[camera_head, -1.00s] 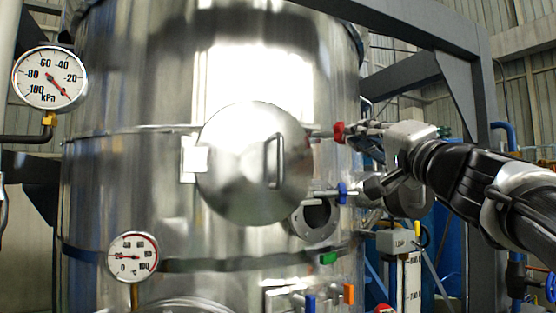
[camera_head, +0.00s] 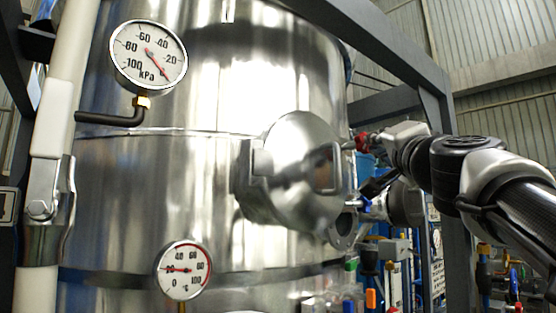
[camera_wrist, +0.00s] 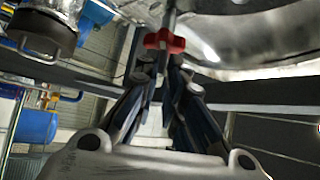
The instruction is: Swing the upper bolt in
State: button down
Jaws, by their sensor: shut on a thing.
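The round steel hatch door (camera_head: 300,170) with a handle is on the shiny vessel. The upper bolt, with a red star knob (camera_head: 361,141), is at the door's upper right edge. The knob also shows in the wrist view (camera_wrist: 165,41), on a rod leading up towards the round rim. My gripper (camera_head: 377,139) is at the knob from the right. In the wrist view its fingers (camera_wrist: 160,72) close on the bolt just below the knob; the exact contact is partly hidden. The lower bolt with a blue knob (camera_head: 365,205) is below, beside the door's edge.
A kPa gauge (camera_head: 149,55) and a smaller gauge (camera_head: 183,270) are at left. A white pipe (camera_head: 50,120) with a clamp is at far left. A dark steel frame (camera_head: 395,100) stands behind my arm.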

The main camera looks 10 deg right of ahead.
jog(key=shift+s+r, duration=0.1)
dwell(0.3)
jog(key=c, duration=1.7)
grip_release()
jog(key=shift+o, duration=0.2)
jog(key=shift+a, duration=0.1)
